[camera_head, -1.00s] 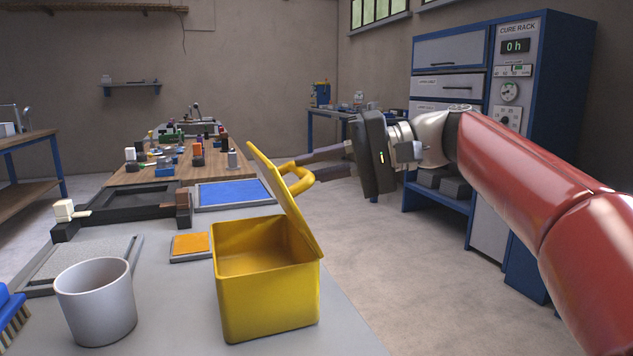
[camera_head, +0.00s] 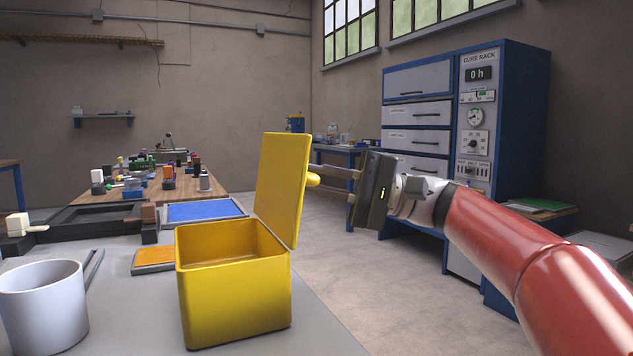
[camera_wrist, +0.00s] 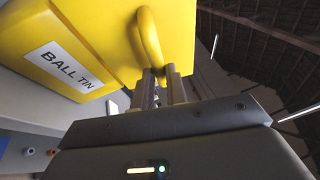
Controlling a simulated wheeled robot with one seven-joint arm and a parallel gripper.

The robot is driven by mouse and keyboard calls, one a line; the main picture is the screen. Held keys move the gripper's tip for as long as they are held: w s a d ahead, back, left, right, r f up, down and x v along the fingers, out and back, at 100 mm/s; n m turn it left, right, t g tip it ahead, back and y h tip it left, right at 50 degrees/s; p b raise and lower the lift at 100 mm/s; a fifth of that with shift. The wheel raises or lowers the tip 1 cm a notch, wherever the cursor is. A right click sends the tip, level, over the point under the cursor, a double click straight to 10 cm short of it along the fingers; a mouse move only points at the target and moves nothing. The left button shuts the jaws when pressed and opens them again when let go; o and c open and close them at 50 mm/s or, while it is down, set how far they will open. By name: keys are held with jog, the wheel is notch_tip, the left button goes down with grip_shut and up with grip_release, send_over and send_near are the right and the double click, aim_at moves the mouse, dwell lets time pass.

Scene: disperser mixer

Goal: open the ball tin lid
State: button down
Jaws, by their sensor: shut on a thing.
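The yellow ball tin (camera_head: 232,290) stands on the grey bench top, and its inside shows from above with no contents visible. Its yellow lid (camera_head: 281,185) stands up, about upright, at the tin's right side. My gripper (camera_head: 318,181) is right of the lid, shut on the yellow lid handle (camera_head: 312,180). In the wrist view the handle (camera_wrist: 150,40) runs down between my two fingertips (camera_wrist: 160,76). The tin's white label reading BALL TIN (camera_wrist: 68,66) shows at the left there. The far side of the lid is hidden.
A pale grey cup (camera_head: 42,305) stands left of the tin. An orange pad (camera_head: 155,257) and a blue pad (camera_head: 203,210) lie behind it. A blue and grey cure rack (camera_head: 460,150) stands on the floor beyond my arm. Open floor lies right of the bench.

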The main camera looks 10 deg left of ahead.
jog(key=shift+s+a+f, duration=0.1)
jog(key=shift+f, duration=0.15)
jog(key=c, duration=1.4)
grip_release()
jog(key=shift+a, duration=0.1)
jog(key=shift+r, duration=0.1)
jog(key=v, duration=0.8)
jog(key=shift+a, duration=0.1)
